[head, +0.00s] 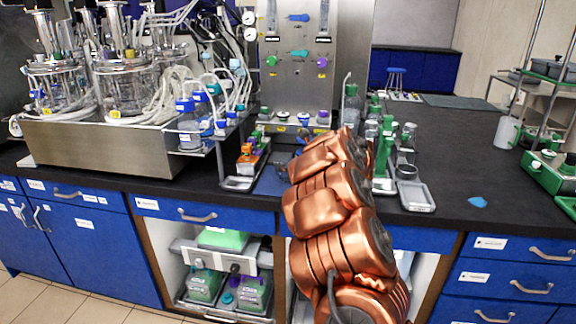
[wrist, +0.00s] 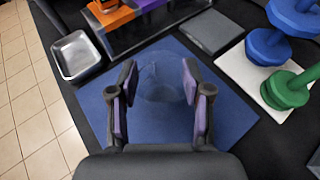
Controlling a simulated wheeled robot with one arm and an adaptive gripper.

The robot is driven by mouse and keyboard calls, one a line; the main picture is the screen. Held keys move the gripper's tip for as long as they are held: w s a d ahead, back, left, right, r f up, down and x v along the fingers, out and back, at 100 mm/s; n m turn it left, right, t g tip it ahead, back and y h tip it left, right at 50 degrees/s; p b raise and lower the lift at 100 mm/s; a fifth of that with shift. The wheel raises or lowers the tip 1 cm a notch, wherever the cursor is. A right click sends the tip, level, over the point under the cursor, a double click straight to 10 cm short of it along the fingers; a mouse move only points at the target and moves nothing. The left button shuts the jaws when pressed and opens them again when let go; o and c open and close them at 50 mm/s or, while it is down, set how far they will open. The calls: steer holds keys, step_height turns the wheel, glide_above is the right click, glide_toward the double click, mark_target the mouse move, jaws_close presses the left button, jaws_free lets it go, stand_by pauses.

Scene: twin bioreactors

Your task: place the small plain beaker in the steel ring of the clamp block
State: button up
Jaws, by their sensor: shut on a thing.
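The small plain beaker (wrist: 160,75) is clear and faint in the wrist view, above the blue mat (wrist: 120,112). My gripper (wrist: 160,92) has its two purple-padded fingers on either side of the beaker and is shut on it. Whether the beaker's base touches the mat is hard to tell. In the head view my copper-coloured arm hides the gripper and the beaker. I cannot make out the clamp block or its steel ring for sure in either view.
A steel tray (wrist: 76,55) lies left of the mat, near the bench edge. Orange blocks (wrist: 110,14) in a rack stand behind. Blue and green knobbed parts on a white plate (wrist: 248,75) stand to the right. The black bench (head: 465,165) has free room at the right.

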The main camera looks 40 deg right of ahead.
steer(key=shift+f, duration=0.2)
steer(key=o, duration=1.1)
steer(key=shift+r, duration=0.1)
steer(key=shift+r, duration=0.1)
steer(key=shift+s+r, duration=0.1)
steer(key=shift+s, duration=0.05)
steer(key=v, duration=1.1)
steer(key=shift+s+b, duration=0.3)
steer(key=shift+b, duration=0.1)
steer(key=shift+a+r, duration=0.1)
steer(key=shift+r, duration=0.05)
